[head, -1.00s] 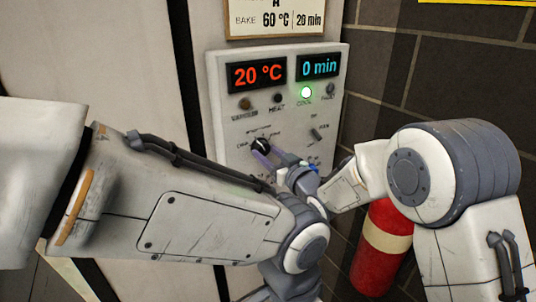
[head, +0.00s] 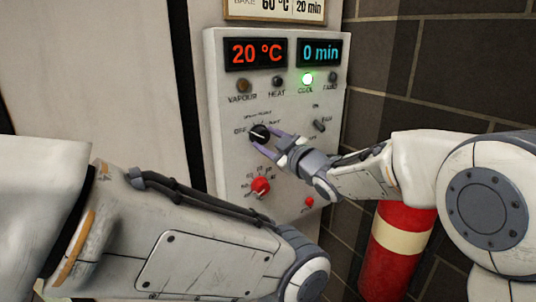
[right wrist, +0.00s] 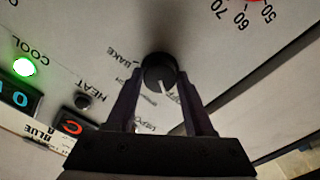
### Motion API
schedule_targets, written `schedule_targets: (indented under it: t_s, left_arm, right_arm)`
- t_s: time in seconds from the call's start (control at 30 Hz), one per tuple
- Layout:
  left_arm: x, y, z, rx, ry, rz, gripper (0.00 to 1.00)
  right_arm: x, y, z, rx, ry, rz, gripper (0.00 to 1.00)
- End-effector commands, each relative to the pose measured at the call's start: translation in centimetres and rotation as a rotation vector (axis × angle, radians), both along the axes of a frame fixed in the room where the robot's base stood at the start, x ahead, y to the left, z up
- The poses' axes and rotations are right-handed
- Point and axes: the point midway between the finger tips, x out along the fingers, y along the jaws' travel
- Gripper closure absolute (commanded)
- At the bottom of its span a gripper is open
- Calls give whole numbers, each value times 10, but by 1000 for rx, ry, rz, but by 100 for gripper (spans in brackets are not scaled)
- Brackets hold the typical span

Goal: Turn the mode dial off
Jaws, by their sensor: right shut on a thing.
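The mode dial (head: 258,132) is a black knob with a white pointer line, on the left of the pale control panel (head: 214,80). Its pointer appears turned to the OFF label, at the dial's left in the head view. My right gripper (head: 266,141) reaches in from the right and is shut on the dial. The right wrist view shows the dial (right wrist: 159,72) between the two fingertips of this gripper (right wrist: 158,78), with the pointer line towards OFF. My left arm crosses the lower left of the head view; its gripper is out of the frame.
The green COOL lamp (head: 307,79) is lit under the displays reading 20 °C (head: 256,53) and 0 min (head: 320,52). A red extinguisher (head: 385,270) stands at right.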

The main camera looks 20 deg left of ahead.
Motion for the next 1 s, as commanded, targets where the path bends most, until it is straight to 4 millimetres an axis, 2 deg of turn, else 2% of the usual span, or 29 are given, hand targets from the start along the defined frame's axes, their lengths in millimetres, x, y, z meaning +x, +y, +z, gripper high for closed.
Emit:
schedule_targets:
  t_s: [0.03, 0.3, 0.83, 0.87, 0.9, 0.93, 1.0]
  left_arm:
    - [0, 0, -9, 0, 0, 0, 50]
    - [0, 0, -21, 0, 0, 0, 50]
    - [0, 0, -23, 0, 0, 0, 50]
    - [0, 0, -23, 0, 0, 0, 50]
    - [0, 0, -23, 0, 0, 0, 50]
    - [0, 0, -23, 0, 0, 0, 50]
    - [0, 0, -23, 0, 0, 0, 50]
  right_arm:
    - [0, 0, -4, -17, -24, 0, 100]
    - [0, 0, -1, -79, -100, -1, 100]
    - [0, 0, 0, -97, -123, 1, 100]
    - [0, 0, 0, -97, -123, 1, 44]
    - [0, 0, 1, -96, -123, 1, 28]
    - [0, 0, 1, -96, -123, 1, 17]
    - [0, 0, 0, -96, -122, 1, 17]
